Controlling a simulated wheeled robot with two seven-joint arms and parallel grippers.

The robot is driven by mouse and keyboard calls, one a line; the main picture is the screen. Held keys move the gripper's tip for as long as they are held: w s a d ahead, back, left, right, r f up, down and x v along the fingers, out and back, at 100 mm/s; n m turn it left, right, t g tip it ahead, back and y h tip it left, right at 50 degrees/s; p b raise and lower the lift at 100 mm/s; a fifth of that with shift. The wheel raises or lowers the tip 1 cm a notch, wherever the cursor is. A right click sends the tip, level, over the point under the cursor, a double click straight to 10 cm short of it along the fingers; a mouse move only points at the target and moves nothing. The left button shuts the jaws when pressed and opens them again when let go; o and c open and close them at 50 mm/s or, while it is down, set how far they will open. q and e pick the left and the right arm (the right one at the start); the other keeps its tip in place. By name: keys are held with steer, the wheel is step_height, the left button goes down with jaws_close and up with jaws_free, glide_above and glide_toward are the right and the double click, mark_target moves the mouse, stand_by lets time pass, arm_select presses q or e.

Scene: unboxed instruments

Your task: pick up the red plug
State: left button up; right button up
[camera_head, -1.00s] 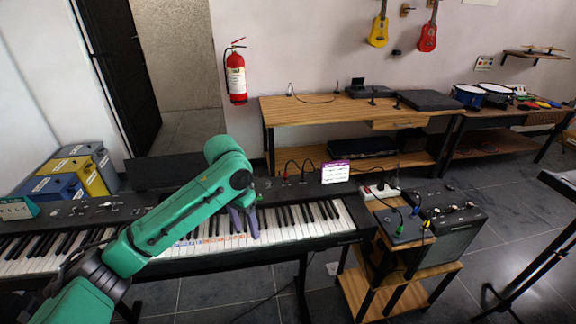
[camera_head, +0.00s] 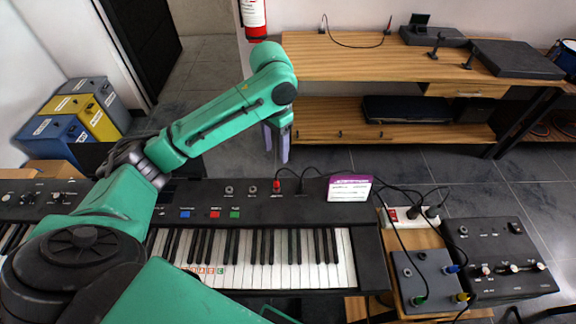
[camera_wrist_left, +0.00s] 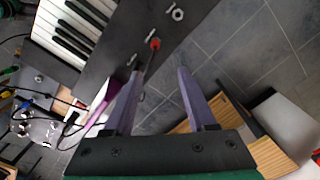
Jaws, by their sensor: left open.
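The red plug (camera_head: 277,185) sits in the top panel of the keyboard (camera_head: 300,211), with a black cable looping from it to the right. In the left wrist view the red plug (camera_wrist_left: 155,44) shows just beyond the left fingertip. My left gripper (camera_head: 276,152) points down behind the keyboard's back edge, above and slightly behind the plug in the head view. Its two purple fingers are apart, with nothing between them; the gripper also shows in the wrist view (camera_wrist_left: 162,74). My right gripper is not in view.
A purple-and-white card (camera_head: 349,188) stands on the keyboard, right of the plug. A power strip (camera_head: 411,216) and pedal boxes (camera_head: 424,279) with cables stand at the right. A wooden bench (camera_head: 350,62) is behind. Bare floor lies between bench and keyboard.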

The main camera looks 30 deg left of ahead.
arm_select(q)
steer(key=p, duration=0.1)
glide_above(276, 180)
steer(key=s, duration=0.2)
step_height(276, 180, down, 5)
steer(key=f, duration=0.1)
steer(key=w+f, duration=0.1)
steer(key=f, duration=0.1)
steer(key=shift+w+a, duration=0.15)
steer(key=shift+w, duration=0.05)
steer(key=f, duration=0.1)
steer(key=f+p, duration=0.1)
steer(key=f, duration=0.2)
steer(key=shift+w+f+p, duration=0.2)
steer(key=shift+w+p, duration=0.15)
steer(key=shift+s+f, duration=0.1)
steer(key=shift+f, duration=0.2)
jaws_close()
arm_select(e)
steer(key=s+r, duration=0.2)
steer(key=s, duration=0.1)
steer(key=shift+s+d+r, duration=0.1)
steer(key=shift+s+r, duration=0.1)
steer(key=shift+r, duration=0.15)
